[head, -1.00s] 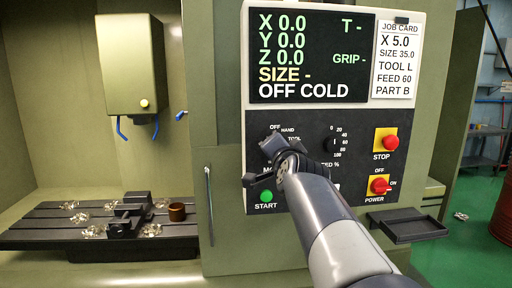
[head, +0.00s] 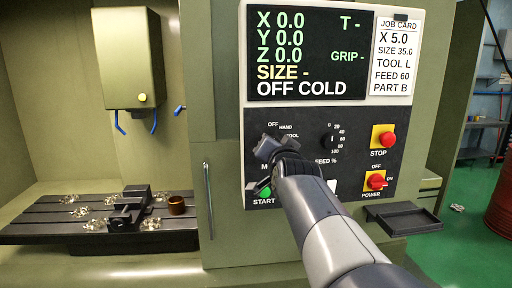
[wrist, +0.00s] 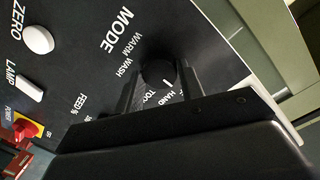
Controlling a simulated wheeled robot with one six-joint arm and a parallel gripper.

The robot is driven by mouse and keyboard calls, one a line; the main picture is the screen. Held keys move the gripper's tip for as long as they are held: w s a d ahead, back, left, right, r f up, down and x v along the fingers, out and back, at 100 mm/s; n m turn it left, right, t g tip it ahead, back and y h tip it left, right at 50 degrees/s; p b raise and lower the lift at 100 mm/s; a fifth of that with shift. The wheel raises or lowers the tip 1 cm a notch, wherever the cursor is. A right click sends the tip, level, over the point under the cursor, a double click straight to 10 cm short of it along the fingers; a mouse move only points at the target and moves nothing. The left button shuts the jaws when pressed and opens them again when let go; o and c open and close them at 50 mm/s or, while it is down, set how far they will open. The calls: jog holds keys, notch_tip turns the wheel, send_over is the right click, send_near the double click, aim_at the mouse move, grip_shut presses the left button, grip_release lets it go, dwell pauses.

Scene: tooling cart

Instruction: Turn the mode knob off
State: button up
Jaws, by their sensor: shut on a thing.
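The mode knob (wrist: 157,72) is a round black knob with a white line, on the dark control panel (wrist: 75,75). It shows in the wrist view between the two black fingers of my gripper (wrist: 163,80), which is shut on it. The white line points down in that picture, towards the HAND label; the OFF label is not visible there. In the head view my gripper (head: 268,150) covers the knob, while the OFF, HAND and part of the TOOL labels show above it. The screen (head: 308,55) reads OFF COLD in its bottom line.
The feed knob (head: 332,141), red STOP button (head: 388,139) and red power switch (head: 376,181) are right of my gripper. The green START button (head: 265,191) is partly covered below. The wrist view shows the white ZERO button (wrist: 38,39). A small tray (head: 403,217) juts out below.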

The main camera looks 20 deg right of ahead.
jog(key=shift+f, duration=0.1)
jog(key=o, duration=1)
jog(key=shift+s, duration=0.1)
jog(key=b+v, duration=0.2)
jog(key=v, duration=0.8)
jog(key=shift+s, duration=0.35)
jog(key=shift+w, duration=0.15)
jog(key=p+x, duration=0.2)
jog(key=x, duration=0.8)
jog(key=shift+w, duration=0.3)
